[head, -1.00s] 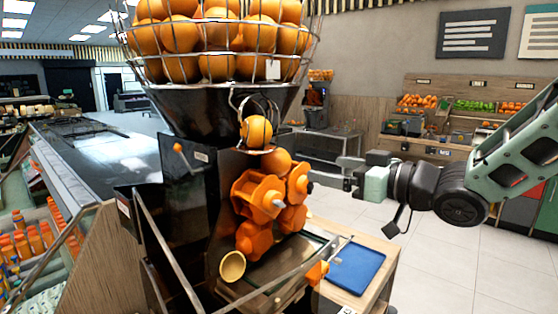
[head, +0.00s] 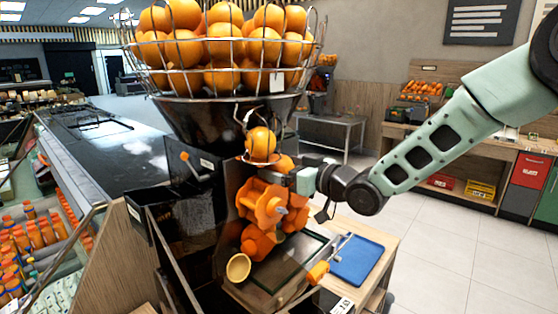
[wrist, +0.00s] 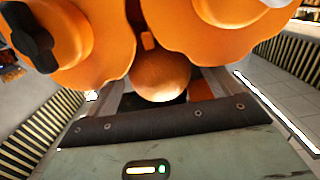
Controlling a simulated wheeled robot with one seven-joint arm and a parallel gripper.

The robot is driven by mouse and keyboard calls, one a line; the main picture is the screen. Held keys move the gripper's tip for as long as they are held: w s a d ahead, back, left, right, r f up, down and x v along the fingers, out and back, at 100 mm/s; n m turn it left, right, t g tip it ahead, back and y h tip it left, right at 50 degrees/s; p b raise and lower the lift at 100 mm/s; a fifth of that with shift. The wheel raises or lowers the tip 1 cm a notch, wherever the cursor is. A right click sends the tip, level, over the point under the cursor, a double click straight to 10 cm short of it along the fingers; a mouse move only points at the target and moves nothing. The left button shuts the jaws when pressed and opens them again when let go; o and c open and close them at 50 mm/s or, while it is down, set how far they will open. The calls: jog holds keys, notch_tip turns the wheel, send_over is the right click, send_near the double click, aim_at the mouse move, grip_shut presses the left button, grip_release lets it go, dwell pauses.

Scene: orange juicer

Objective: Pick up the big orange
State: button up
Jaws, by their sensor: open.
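Several oranges (head: 226,48) fill the wire basket on top of the juicer. One orange (head: 260,144) sits in the wire feed holder below the basket, and another orange (head: 285,163) shows partly just under it. My gripper (head: 292,180) is at the juicer's front, beside the orange lobed pressing parts (head: 264,203). Its fingertips are mostly hidden in the head view. In the wrist view a round orange (wrist: 162,76) lies ahead of the palm, between the open fingers, with the lobed parts (wrist: 75,45) above it. I cannot tell whether the fingers touch it.
The dark juicer body (head: 200,180) stands left of my gripper. A blue tray (head: 357,261) lies on the wooden stand at the right. A yellow-orange cup-shaped part (head: 238,267) is at the juicer's lower front. The tiled floor (head: 450,240) at right is clear.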

jog(key=shift+x, duration=0.85)
jog(key=shift+c, duration=0.3)
jog(key=c, duration=1)
jog(key=shift+c, duration=0.4)
jog(key=shift+r, duration=0.15)
